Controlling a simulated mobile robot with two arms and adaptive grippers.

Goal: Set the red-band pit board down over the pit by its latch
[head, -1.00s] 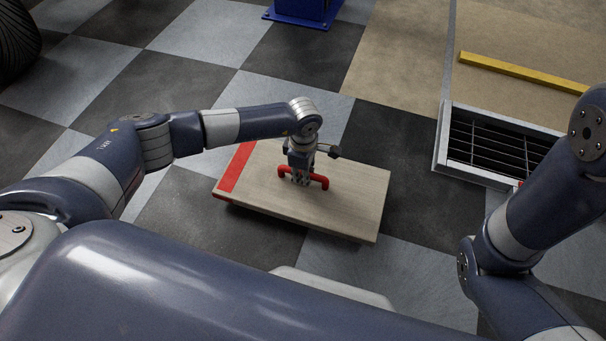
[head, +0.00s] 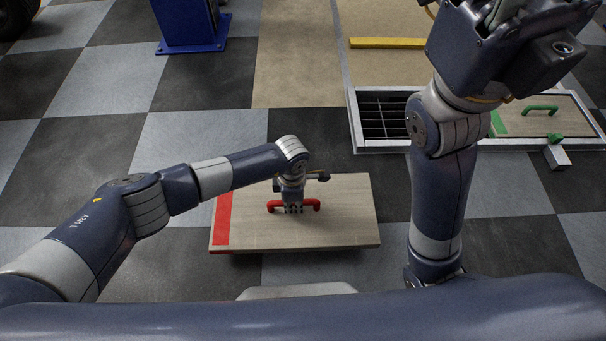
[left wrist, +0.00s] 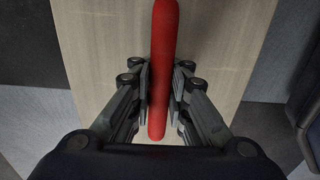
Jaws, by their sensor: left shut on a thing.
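The red-band pit board (head: 345,225) is a pale wooden slab with a red band at its left end. My left gripper (head: 293,207) is shut on its red handle (head: 313,204), and the left wrist view shows the fingers on both sides of the handle (left wrist: 162,60). The board is level, with a shadow under its front edge; it looks slightly above the floor. The pit (head: 383,103) is a light-framed opening with a dark grid, right of and beyond the board. My right arm hides its middle; I make out no red latch. My right gripper's housing (head: 520,50) shows top right, fingers unclear.
A green-band board (head: 545,118) with a green handle covers the pit's right part. A green-topped latch block (head: 556,155) sits at its front edge. A yellow bar (head: 387,43) lies beyond the pit. A blue post base (head: 190,30) stands back left. Checkered floor between is clear.

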